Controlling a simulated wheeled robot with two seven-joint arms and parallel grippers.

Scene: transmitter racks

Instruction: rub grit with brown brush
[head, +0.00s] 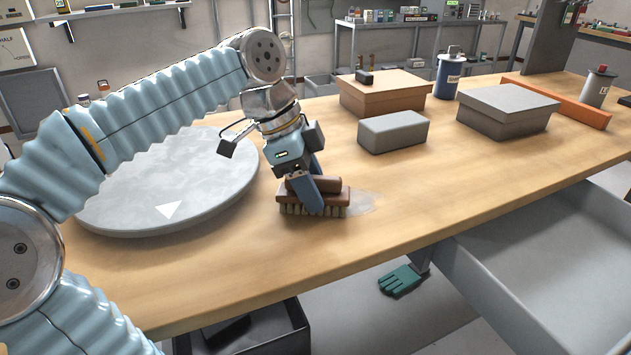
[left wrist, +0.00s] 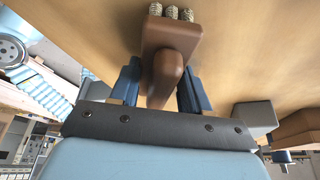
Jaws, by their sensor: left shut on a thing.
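A brown brush (head: 328,193) with pale bristles stands bristles-down on the wooden bench. My left gripper (head: 318,195) is shut on its handle from above. In the left wrist view the brush (left wrist: 172,40) sits between the two blue fingers (left wrist: 160,88), with a few bristle tufts showing at its far end. A pale greyish patch (head: 364,203), seemingly the grit, lies on the bench just right of the brush; the brush may cover part of it. My right gripper is not in view.
A round grey disc (head: 130,190) lies left of the brush. Behind stand a grey block (head: 393,131), a brown box (head: 384,94), a grey box (head: 507,109) and a blue canister (head: 448,77). An open drawer (head: 540,265) juts from the front. Bench right of the patch is clear.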

